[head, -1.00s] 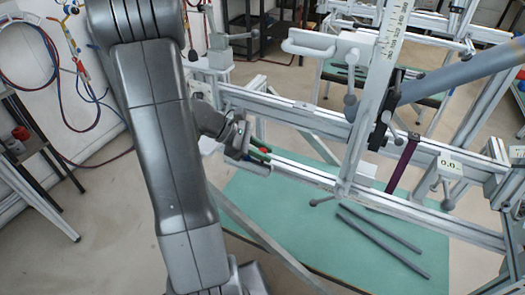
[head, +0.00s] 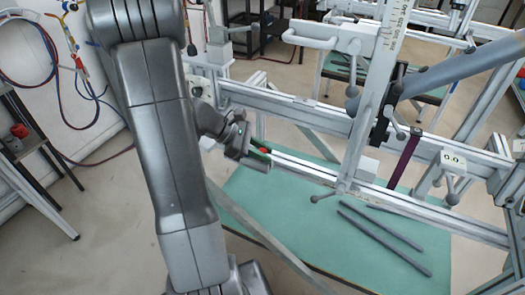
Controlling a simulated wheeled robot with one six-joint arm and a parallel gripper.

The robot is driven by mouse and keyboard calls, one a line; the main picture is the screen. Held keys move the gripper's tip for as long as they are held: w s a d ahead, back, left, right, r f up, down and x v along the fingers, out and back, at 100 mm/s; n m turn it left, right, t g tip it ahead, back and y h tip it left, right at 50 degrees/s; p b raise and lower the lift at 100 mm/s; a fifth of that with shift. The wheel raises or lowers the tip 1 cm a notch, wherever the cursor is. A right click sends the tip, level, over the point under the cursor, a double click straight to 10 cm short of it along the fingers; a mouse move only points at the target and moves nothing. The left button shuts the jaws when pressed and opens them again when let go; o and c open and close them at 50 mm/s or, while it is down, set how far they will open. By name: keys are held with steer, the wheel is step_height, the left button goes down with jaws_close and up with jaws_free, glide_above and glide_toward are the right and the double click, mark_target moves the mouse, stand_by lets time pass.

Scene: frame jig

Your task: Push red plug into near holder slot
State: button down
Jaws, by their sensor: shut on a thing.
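The red plug (head: 265,150) shows as a small red spot at the tip of my gripper (head: 258,156), in the middle of the head view. My gripper is shut on it, with green at the fingers beside the red. The fingers are small in the picture and partly covered by the wrist. The plug lies close to the white frame rail (head: 300,169), on its left part. I cannot tell whether the plug touches the rail. The near holder slot cannot be made out; the gripper and arm may cover it.
A white upright with a scale (head: 373,90) and a clamp handle (head: 309,38) rise right of my gripper. A purple strap (head: 404,160) hangs across the rails. Dark rods (head: 384,241) lie on the green table (head: 300,225) below. A diagonal bar (head: 255,233) crosses under the arm.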

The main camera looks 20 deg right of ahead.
steer(key=shift+f, duration=0.3)
steer(key=c, duration=1.2)
jaws_free()
steer(key=v, duration=1.4)
steer(key=shift+d+r, duration=0.1)
steer(key=x, duration=1.4)
steer(key=shift+r, duration=0.2)
